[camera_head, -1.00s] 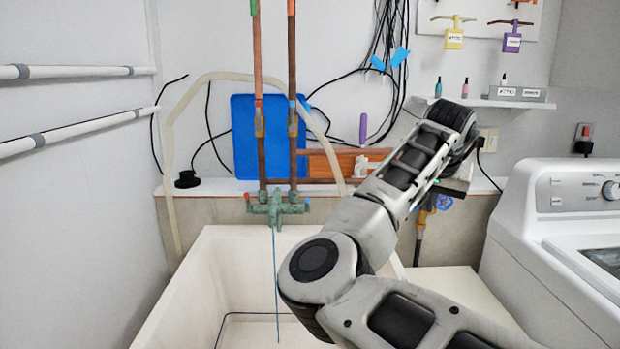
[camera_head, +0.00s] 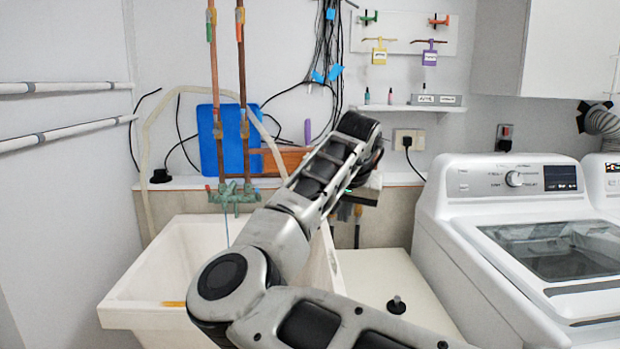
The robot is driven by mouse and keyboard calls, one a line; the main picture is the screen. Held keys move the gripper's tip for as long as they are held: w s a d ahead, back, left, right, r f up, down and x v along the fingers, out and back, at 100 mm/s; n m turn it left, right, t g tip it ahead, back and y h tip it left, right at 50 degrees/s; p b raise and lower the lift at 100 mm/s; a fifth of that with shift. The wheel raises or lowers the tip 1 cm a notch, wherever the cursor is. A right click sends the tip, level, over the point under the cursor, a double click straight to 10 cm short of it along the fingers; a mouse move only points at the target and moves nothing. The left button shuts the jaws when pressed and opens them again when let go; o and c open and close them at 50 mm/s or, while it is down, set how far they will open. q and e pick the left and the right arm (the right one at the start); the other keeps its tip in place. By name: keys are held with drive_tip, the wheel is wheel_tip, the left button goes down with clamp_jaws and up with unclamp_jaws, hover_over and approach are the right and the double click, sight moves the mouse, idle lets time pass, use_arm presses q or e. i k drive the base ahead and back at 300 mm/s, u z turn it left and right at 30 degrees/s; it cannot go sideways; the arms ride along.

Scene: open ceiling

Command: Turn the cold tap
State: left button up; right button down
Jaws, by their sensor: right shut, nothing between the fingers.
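A green tap body (camera_head: 235,197) is fixed on the wall above the white sink (camera_head: 150,300), with two copper pipes (camera_head: 241,110) rising from it. It has a small handle on each side; I cannot tell surely which one is cold. My right arm crosses the sink's right side. My right gripper (camera_head: 366,190) is shut and empty, to the right of the tap body and apart from it in the picture. Its fingertips are mostly hidden by the wrist. A pipe (camera_head: 357,228) shows just below it. My left gripper is out of view.
A blue board (camera_head: 228,150) leans behind the pipes. A white washing machine (camera_head: 510,200) stands at right. A shelf with small bottles (camera_head: 410,107) is on the wall above.

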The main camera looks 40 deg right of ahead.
sight(258, 198)
drive_tip(key=z, duration=0.5)
drive_tip(key=i, duration=1.5)
drive_tip(key=u, duration=0.7)
